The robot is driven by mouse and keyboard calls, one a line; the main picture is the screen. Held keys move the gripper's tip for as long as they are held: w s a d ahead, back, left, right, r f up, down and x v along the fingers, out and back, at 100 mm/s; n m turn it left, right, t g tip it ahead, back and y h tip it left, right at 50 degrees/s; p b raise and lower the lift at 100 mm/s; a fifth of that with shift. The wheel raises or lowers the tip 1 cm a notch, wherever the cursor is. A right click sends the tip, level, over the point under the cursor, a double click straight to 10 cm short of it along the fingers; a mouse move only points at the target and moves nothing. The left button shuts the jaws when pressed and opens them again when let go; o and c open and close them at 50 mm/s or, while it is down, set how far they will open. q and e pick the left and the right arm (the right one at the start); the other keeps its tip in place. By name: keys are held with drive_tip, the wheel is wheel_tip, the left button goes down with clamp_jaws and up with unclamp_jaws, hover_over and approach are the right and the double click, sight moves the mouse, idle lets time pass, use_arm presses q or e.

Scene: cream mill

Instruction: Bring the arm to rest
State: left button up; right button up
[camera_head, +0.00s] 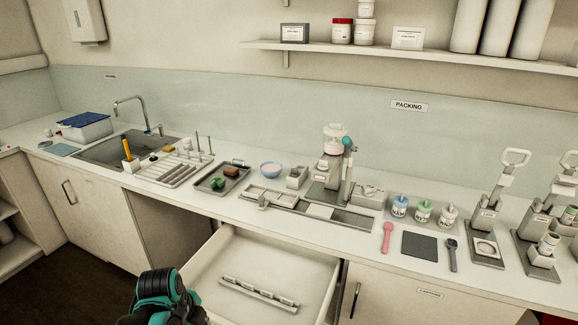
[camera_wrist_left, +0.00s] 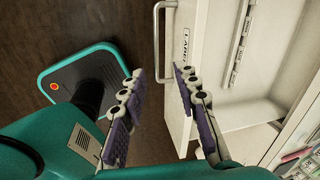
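In the head view a teal and black part of my left arm (camera_head: 165,295) shows at the bottom edge, left of the drawer (camera_head: 318,258); the fingertips are hidden there. My right arm and gripper are in neither view.
The pulled-out drawer holds a slotted rail (camera_head: 258,294). The counter above carries a drying rack (camera_head: 172,172), a tray (camera_head: 222,178), a mill press (camera_head: 335,170), lidded jars (camera_head: 423,212) and stands at the right. Dark floor (camera_head: 60,255) is free at the lower left.

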use_arm(q)
drive_tip(key=s+d+r+n+t, duration=0.2)
drive_tip(key=s+d+n, duration=0.1)
drive_tip(key=n, duration=0.6)
drive_tip(key=s+d+r+n+t, duration=0.2)
drive_tip(key=s+d+r+n, duration=0.1)
drive_tip(key=n, duration=0.7)
drive_tip(key=shift+d+n+t, duration=0.3)
drive_tip(key=shift+d, duration=0.05)
drive_tip(key=shift+r, duration=0.1)
